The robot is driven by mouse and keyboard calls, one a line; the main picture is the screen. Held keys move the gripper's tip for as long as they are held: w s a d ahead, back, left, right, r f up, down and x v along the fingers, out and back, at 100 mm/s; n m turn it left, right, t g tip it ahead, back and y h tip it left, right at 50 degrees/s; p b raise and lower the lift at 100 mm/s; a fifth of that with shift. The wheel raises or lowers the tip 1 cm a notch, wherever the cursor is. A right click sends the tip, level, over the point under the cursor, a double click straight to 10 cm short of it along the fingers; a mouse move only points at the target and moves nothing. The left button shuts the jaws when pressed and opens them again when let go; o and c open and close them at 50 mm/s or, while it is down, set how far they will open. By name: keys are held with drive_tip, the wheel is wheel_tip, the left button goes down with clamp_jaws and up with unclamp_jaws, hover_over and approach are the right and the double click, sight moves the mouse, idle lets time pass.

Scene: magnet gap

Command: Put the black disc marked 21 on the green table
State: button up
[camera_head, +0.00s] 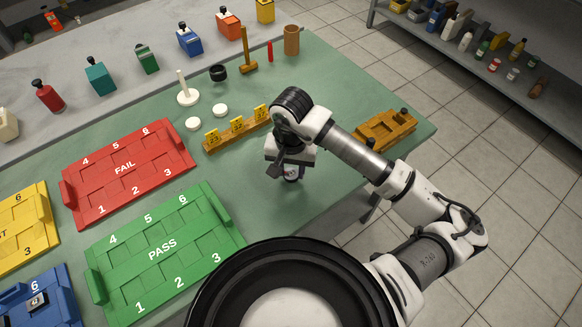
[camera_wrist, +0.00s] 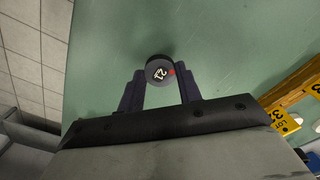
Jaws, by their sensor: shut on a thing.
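In the wrist view a small black disc marked 21 (camera_wrist: 159,71), with a red mark on its face, sits between the fingertips of my gripper (camera_wrist: 159,80). My gripper is shut on the disc. In the head view my gripper (camera_head: 291,172) points down over the right-hand part of the green table (camera_head: 345,110), and the disc is mostly hidden under it. I cannot tell whether the disc touches the table top.
A wooden strip with yellow tags (camera_head: 237,130) lies left of my gripper. A green PASS tray (camera_head: 165,255) and a red FAIL tray (camera_head: 128,172) lie further left. A wooden fixture (camera_head: 385,129) stands near the right edge. The table around my gripper is clear.

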sight(291, 174)
drive_tip(key=shift+f, duration=0.45)
drive_tip(key=shift+f+b, duration=0.2)
drive_tip(key=shift+b, duration=0.1)
drive_tip(key=o, duration=0.9)
drive_tip(key=shift+o, duration=0.2)
drive_tip(key=shift+r, duration=0.1)
wheel_tip(291, 174, up, 12)
drive_tip(key=b, duration=0.2)
drive_tip(key=shift+r, duration=0.15)
